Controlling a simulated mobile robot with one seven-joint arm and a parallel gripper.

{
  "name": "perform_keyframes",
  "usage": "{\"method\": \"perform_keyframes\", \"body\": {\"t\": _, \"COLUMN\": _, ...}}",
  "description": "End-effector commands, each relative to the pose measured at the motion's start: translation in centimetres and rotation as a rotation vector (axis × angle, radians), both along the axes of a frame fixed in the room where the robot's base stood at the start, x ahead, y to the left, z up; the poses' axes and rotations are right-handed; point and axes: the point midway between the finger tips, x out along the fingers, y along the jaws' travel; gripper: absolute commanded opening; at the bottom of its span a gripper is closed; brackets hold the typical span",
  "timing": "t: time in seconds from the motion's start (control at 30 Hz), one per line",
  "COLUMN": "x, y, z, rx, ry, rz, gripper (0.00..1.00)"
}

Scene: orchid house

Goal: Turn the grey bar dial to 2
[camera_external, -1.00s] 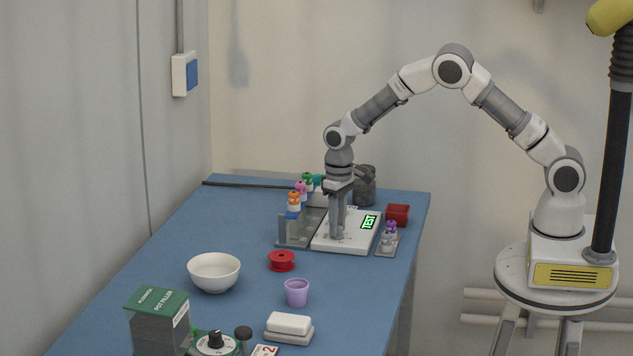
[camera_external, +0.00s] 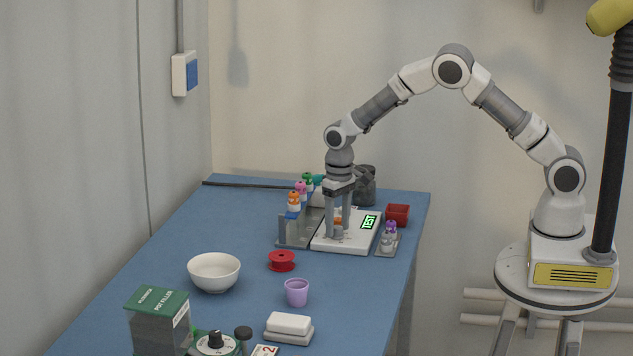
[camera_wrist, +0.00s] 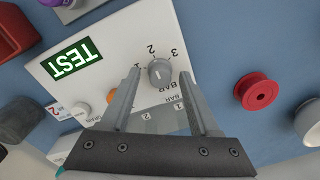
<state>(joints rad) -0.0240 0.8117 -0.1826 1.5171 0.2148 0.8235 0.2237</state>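The grey bar dial (camera_wrist: 160,72) is on the white panel (camera_wrist: 120,45), with the printed numbers 1, 2 and 3 around it. It carries a short pale mark, but I cannot tell for sure which number this points at. My gripper (camera_wrist: 160,76) is open, one finger on each side of the dial, with visible gaps to it. In the external view my gripper (camera_external: 340,232) points down over the panel (camera_external: 360,238), and its fingers hide the grey dial. An orange dial (camera_wrist: 111,96) is partly behind the left finger in the wrist view.
The panel has a green TEST display (camera_external: 369,222). A bottle rack (camera_external: 291,229) stands left of it, a small tray with a purple-capped bottle (camera_external: 390,232) and a red bin (camera_external: 397,215) right. A red spool (camera_external: 281,261) and white bowl (camera_external: 214,272) are nearer the camera.

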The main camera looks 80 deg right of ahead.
Motion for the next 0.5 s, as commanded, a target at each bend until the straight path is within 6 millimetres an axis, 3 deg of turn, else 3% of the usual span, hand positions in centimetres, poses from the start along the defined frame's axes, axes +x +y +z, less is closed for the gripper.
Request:
{"method": "perform_keyframes", "body": {"t": 0.3, "x": 0.0, "y": 0.0, "z": 0.2, "rx": 0.000, "ry": -0.001, "rz": 0.001, "gripper": 0.63}}
{"method": "perform_keyframes", "body": {"t": 0.5, "x": 0.1, "y": -0.1, "z": 2.9, "rx": 0.000, "ry": -0.004, "rz": 0.001, "gripper": 0.63}}
